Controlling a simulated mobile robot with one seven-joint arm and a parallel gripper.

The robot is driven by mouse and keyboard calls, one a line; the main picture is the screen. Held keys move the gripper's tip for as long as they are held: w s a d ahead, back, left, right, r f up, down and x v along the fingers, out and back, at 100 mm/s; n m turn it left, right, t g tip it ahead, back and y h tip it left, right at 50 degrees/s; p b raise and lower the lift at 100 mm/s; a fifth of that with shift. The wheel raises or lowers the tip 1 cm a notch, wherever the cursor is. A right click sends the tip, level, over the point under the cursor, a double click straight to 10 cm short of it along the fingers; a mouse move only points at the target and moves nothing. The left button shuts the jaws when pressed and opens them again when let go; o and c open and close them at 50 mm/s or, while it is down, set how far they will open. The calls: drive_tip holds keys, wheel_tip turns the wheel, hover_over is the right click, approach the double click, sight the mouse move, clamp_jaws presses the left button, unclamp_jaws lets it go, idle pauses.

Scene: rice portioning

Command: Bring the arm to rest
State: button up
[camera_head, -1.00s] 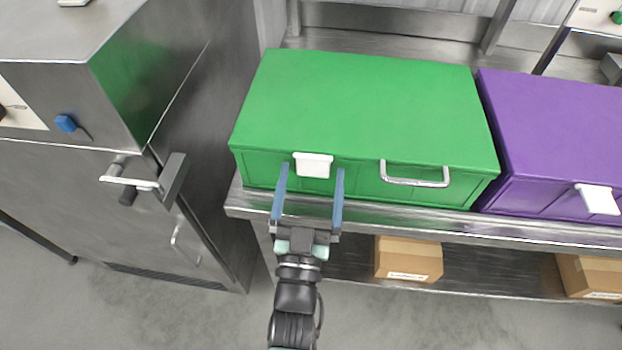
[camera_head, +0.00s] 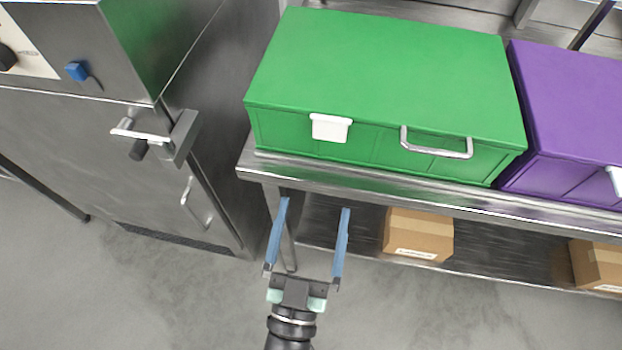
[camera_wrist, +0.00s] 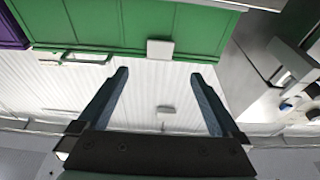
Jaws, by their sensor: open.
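My gripper (camera_head: 315,205) is open and empty, its two blue fingers spread apart. In the head view it is in front of the steel table, below the front edge in the picture and apart from the green box (camera_head: 385,75). The green box is closed, with a white latch (camera_head: 330,128) and a metal handle (camera_head: 437,148) on its front. In the wrist view the fingers (camera_wrist: 160,82) point toward the green box (camera_wrist: 200,30), which shows upside down with its white latch (camera_wrist: 160,49) beyond the fingertips. Nothing is between the fingers.
A steel cabinet (camera_head: 110,165) with a lever handle (camera_head: 150,135) stands at the left. A purple box (camera_head: 575,110) sits right of the green one on the steel table (camera_head: 400,187). Cardboard boxes (camera_head: 418,236) lie on its lower shelf. The floor (camera_head: 400,310) in front is clear.

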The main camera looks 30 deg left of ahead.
drive_tip(key=shift+s+d+f, duration=0.1)
drive_tip(key=shift+s+d, duration=0.05)
drive_tip(key=shift+s, duration=0.3)
drive_tip(key=w+d+r+t+p, duration=0.1)
drive_tip(key=w+r, duration=0.3)
drive_tip(key=r, duration=0.6)
drive_tip(key=w+d+r+m+t+h+p, duration=0.1)
drive_tip(key=w+r, duration=0.4)
drive_tip(key=r, duration=0.4)
drive_tip(key=w+r+t+p, duration=0.15)
drive_tip(key=w+r, duration=0.25)
drive_tip(key=r, duration=0.6)
drive_tip(key=s+d+r+t+h, duration=0.1)
drive_tip(key=s+d+r, duration=0.1)
drive_tip(key=r, duration=0.7)
drive_tip(key=s+d+r+m+t+h+p, duration=0.1)
drive_tip(key=s+d+r+h, duration=0.1)
drive_tip(key=r, duration=0.7)
drive_tip(key=s+d+r+m+t+h+p, duration=0.1)
drive_tip(key=d+r, duration=0.3)
drive_tip(key=r, duration=0.5)
drive_tip(key=shift+s+d+r+h, duration=0.35)
drive_tip(key=shift+s+h, duration=0.05)
drive_tip(key=shift+s, duration=0.35)
drive_tip(key=shift+f+t, duration=0.1)
drive_tip(key=shift+t, duration=0.15)
